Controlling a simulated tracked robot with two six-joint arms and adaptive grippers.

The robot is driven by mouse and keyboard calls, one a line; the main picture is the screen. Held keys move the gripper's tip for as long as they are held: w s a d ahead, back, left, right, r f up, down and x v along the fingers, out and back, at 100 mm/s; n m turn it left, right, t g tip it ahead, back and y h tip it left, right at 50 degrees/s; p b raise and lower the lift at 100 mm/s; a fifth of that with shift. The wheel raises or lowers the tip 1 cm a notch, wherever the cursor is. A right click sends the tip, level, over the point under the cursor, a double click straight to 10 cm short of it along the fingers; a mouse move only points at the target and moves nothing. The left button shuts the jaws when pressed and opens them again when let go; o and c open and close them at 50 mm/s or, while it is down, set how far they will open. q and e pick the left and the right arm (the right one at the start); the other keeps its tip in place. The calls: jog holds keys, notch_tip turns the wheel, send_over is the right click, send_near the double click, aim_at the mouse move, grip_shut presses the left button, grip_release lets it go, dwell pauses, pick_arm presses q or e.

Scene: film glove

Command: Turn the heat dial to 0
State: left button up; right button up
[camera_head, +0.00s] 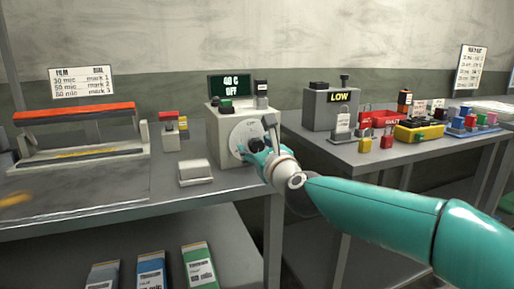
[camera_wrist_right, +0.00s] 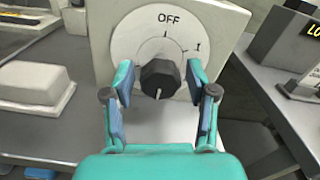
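The heat dial is a black faceted knob (camera_wrist_right: 160,78) on a round white plate (camera_wrist_right: 150,30) marked OFF at the top and I at the right. A short white line shows on the knob's lower face. The plate is on the front of a cream control box (camera_head: 214,140), whose display (camera_head: 230,84) reads "40 C OFF". My right gripper (camera_wrist_right: 160,80) is open, its two blue-padded fingers on either side of the knob with narrow gaps. In the head view the right gripper (camera_head: 258,144) partly covers the dial. My left gripper is not in view.
A sealer with a red bar (camera_head: 75,112) stands at the left of the bench. A white block (camera_head: 195,172) lies left of the control box. A grey box reading LOW (camera_head: 335,108), padlocks and a yellow case (camera_head: 420,130) stand on the right table. Boxes (camera_head: 150,268) sit below.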

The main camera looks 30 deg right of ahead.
jog(key=c, duration=0.9)
